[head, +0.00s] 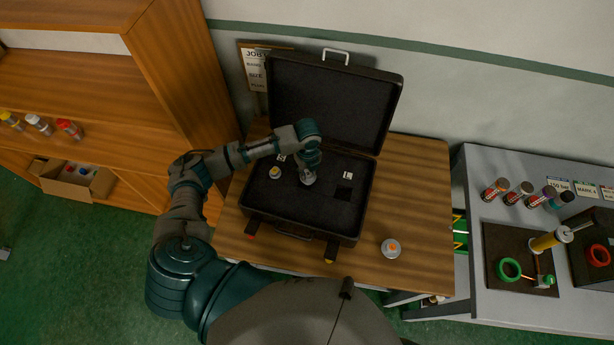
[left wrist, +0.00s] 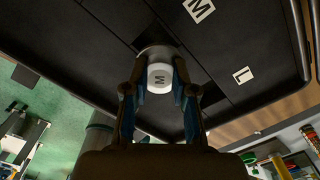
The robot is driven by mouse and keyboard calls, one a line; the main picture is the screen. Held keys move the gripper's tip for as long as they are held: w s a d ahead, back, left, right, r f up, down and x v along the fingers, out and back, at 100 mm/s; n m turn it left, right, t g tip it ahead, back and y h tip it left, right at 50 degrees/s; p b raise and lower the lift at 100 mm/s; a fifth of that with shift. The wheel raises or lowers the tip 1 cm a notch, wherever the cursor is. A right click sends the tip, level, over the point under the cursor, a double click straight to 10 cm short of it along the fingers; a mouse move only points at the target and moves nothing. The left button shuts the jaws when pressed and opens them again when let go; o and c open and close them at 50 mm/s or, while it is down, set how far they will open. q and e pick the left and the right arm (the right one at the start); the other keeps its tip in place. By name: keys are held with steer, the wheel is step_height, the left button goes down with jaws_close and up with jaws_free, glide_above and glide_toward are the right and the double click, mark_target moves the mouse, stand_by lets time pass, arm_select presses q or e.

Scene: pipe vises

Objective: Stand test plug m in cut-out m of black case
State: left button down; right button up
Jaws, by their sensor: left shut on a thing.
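The black case (head: 264,204) stands open on the wooden table, its lid tilted up at the back. My left gripper (head: 308,179) reaches down into the case, over the middle of its foam. It is shut on test plug m (left wrist: 158,78), a grey plug with a white top marked M. The M label (left wrist: 199,9) lies on the foam close to the plug. An empty square cut-out (head: 343,192) shows by the L label (head: 348,175). My right gripper is not in view.
An orange-topped plug (head: 275,173) is in the left part of the case. Another orange-topped plug (head: 391,248) stands on the table at the case's front right. A grey bench (head: 480,270) with cans and tools is at right, wooden shelves (head: 90,80) at left.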

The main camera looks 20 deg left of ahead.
arm_select(q)
steer(key=shift+s+f, duration=0.1)
steer(key=shift+f, duration=0.4)
steer(key=f, duration=0.2)
steer(key=s+a, duration=0.1)
steer(key=shift+f, duration=0.4)
steer(key=shift+s, duration=0.2)
steer(key=c, duration=1.3)
jaws_free()
steer(key=shift+w+f, duration=0.1)
steer(key=o, duration=0.4)
steer(key=shift+w+d+f, duration=0.1)
steer(key=shift+w+f, duration=0.05)
steer(key=shift+c, duration=0.2)
steer(key=shift+w+f, duration=0.1)
steer(key=shift+w, duration=0.45)
steer(key=shift+s+a, duration=0.1)
steer(key=shift+a, duration=0.15)
steer(key=shift+d+r, duration=0.2)
steer(key=shift+r, duration=0.5)
step_height(320, 180, up, 11)
steer(key=shift+f+b, duration=0.15)
steer(key=shift+b, duration=0.2)
steer(key=shift+a+r, duration=0.1)
steer(key=shift+r, duration=0.15)
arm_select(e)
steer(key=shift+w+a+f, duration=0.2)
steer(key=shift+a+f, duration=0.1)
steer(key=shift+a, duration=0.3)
